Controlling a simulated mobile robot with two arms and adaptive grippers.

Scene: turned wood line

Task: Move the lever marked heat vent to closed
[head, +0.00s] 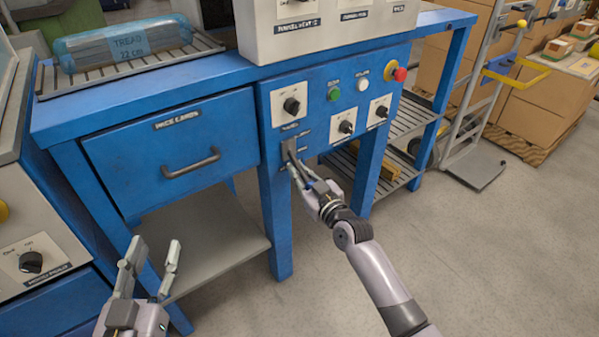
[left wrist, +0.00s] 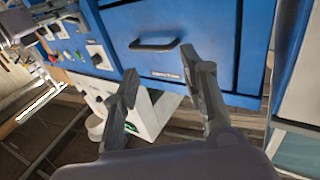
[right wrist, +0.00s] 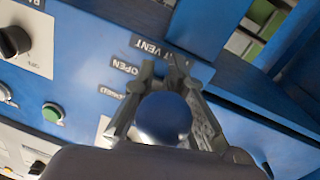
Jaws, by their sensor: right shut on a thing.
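The heat vent lever sits on the blue front panel of the workbench, right of the drawer. Its dark blue ball knob (right wrist: 165,117) shows between my right fingers in the right wrist view. Beside it are the labels VENT, OPEN (right wrist: 124,65) and a smaller one (right wrist: 111,91) that seems to read CLOSED. My right gripper (head: 296,168) is shut on the lever. The fingers and knob hide the lever's shaft, so I cannot tell its exact setting. My left gripper (head: 154,254) is open and empty, low in front of the bench; it also shows in the left wrist view (left wrist: 160,82).
Near the lever are black rotary knobs (head: 291,105), a green button (head: 333,95) and a red stop button (head: 400,74). A drawer (head: 130,145) with a grey handle is to the left. A grey lower shelf (head: 215,245) lies below it.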

